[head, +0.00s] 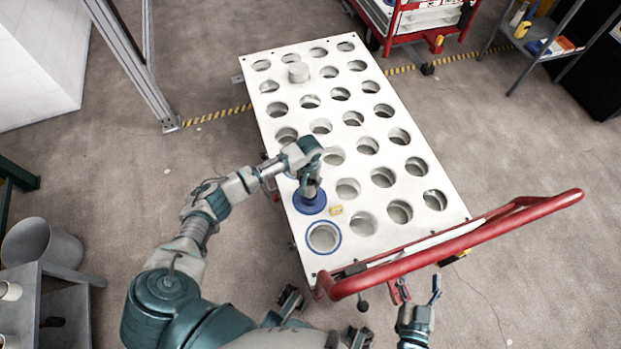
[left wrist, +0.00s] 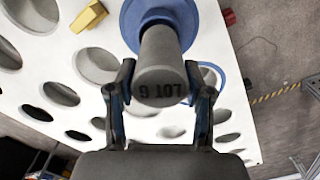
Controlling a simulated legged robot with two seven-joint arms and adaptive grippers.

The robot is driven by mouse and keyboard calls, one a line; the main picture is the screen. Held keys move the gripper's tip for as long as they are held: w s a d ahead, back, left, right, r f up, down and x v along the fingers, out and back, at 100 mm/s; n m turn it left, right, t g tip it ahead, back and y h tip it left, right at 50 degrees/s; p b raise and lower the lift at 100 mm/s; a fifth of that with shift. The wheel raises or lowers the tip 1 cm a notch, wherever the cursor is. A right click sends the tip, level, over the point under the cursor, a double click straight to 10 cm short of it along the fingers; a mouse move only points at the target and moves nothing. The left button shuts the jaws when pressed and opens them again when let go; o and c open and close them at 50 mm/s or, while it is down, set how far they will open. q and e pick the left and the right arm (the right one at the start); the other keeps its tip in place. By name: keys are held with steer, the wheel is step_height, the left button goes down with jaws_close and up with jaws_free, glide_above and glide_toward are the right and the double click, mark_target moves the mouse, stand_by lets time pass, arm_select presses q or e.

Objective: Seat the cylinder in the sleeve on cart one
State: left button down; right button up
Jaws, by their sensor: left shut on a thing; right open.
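The cart (head: 395,225) has a white top with rows of round holes. My left gripper (head: 309,186) is shut on a grey cylinder (left wrist: 163,60) marked "LOT 9". A wide blue disc (head: 311,204) surrounds the cylinder's far end, just beyond the empty sleeve. I cannot tell whether the disc touches the top. My right gripper (head: 417,290) is open and empty in front of the cart's handle.
A grey cylinder (head: 298,72) stands in a far hole. A small yellow block (head: 336,210) lies by the sleeve. The cart's red handle (head: 470,238) crosses the near side. A red cart (head: 425,18) and a shelf (head: 545,45) stand behind; a grey bin (head: 40,243) is at left.

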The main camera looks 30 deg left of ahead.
arm_select(q)
steer(key=shift+d, duration=0.15)
arm_select(e)
steer(key=shift+w+d, duration=0.1)
steer(key=shift+w, duration=0.05)
steer(key=shift+r, duration=0.1)
arm_select(q)
steer(key=shift+r, duration=0.1)
steer(key=shift+p, duration=0.45)
arm_select(e)
steer(key=shift+r, duration=0.6)
steer(key=shift+r, duration=0.15)
arm_select(q)
steer(key=shift+p, duration=0.35)
arm_select(e)
steer(key=shift+r, duration=0.4)
arm_select(q)
steer(key=shift+p, duration=0.35)
arm_select(e)
steer(key=shift+r, duration=0.5)
arm_select(q)
steer(key=shift+f+b, duration=1.2)
steer(key=shift+f, duration=1.6)
arm_select(e)
steer(key=shift+f, duration=1.8)
